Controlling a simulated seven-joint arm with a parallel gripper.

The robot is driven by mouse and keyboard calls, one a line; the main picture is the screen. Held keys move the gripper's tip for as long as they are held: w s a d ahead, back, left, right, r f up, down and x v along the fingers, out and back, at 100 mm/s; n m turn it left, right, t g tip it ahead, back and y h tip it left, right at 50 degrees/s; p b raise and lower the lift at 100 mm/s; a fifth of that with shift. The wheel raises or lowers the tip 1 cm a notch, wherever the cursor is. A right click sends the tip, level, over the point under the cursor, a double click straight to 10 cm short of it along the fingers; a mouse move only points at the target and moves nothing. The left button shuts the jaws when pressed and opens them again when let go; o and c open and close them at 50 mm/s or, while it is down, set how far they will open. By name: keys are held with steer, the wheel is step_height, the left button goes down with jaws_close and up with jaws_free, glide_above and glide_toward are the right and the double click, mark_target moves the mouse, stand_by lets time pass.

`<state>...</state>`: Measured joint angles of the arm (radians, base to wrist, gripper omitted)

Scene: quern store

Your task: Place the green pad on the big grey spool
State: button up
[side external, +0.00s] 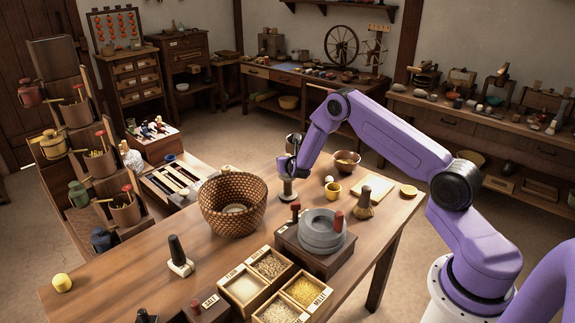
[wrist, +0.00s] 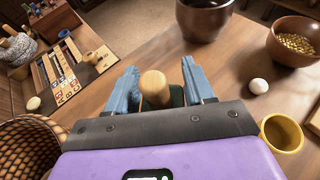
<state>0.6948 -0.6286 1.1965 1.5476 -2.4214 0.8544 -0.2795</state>
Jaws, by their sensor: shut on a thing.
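My gripper (side external: 287,168) is shut on a piece with a round wooden knob (wrist: 155,84). Dark green, which I take as the green pad (wrist: 178,97), shows beside the knob between the blue fingers (wrist: 157,92). The rest of the pad is hidden by the knob and fingers. The wrist view does not show the spool clearly.
A woven basket (side external: 232,208) stands close left of my gripper. A yellow cup (side external: 333,191), a white egg-like ball (wrist: 258,86), a bowl of grain (side external: 346,162) and a dark pot (wrist: 203,18) are near. A grey quern (side external: 322,238) stands in front. The table's left part is mostly clear.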

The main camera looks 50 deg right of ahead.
steer(key=shift+f, duration=0.65)
steer(key=shift+f, duration=0.1)
steer(key=o, duration=1)
steer(key=shift+o, duration=0.2)
